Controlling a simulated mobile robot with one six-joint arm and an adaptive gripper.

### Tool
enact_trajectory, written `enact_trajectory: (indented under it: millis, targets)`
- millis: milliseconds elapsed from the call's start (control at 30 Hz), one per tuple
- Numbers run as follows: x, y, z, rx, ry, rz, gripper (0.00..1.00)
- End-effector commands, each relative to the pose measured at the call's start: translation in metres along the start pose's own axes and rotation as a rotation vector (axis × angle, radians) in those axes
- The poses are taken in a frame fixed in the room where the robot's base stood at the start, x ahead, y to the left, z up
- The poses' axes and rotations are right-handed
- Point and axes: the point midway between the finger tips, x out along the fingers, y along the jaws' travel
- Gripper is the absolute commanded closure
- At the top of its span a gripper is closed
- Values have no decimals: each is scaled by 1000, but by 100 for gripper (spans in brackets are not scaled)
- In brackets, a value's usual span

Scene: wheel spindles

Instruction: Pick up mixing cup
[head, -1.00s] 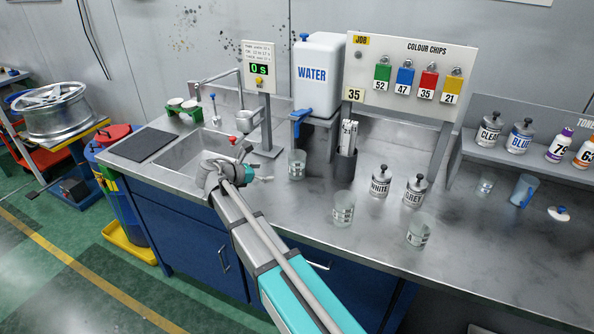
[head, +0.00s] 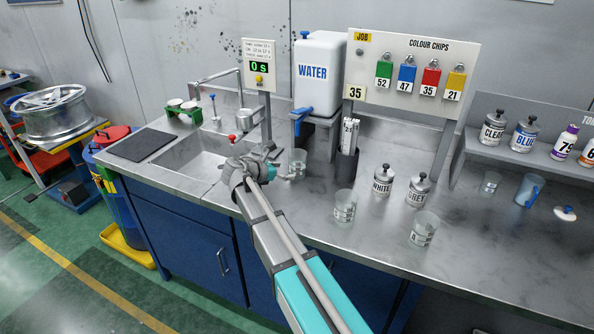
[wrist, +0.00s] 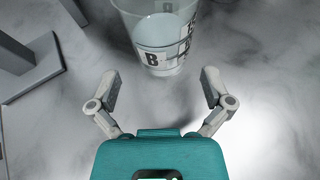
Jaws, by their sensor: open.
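A clear mixing cup marked "B" (wrist: 165,35) stands upright on the steel counter, just beyond my fingertips in the wrist view. In the head view a clear cup (head: 298,160) stands by the water tank's tap, its lower part partly behind my gripper (head: 286,174). My gripper is open and empty, its two fingers (wrist: 160,78) spread to either side of the cup's base line and apart from it. Two more clear cups with labels stand further right, one in the middle (head: 345,206) and one nearer the front edge (head: 424,229).
The water tank (head: 318,72) stands behind the cup. The timer post (head: 265,110) and sink (head: 195,155) lie to the left. A dark holder of strips (head: 350,165) and tins labelled WHITE (head: 382,182) and GREY (head: 418,190) stand to the right.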

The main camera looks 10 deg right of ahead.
Motion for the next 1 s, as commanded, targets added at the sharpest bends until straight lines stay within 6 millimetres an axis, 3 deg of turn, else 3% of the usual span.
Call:
enact_trajectory:
  millis: [467,1000]
  targets:
    - [6,0,0,1,0,-1,0]
    - [56,-2,1,1,0,-2,0]
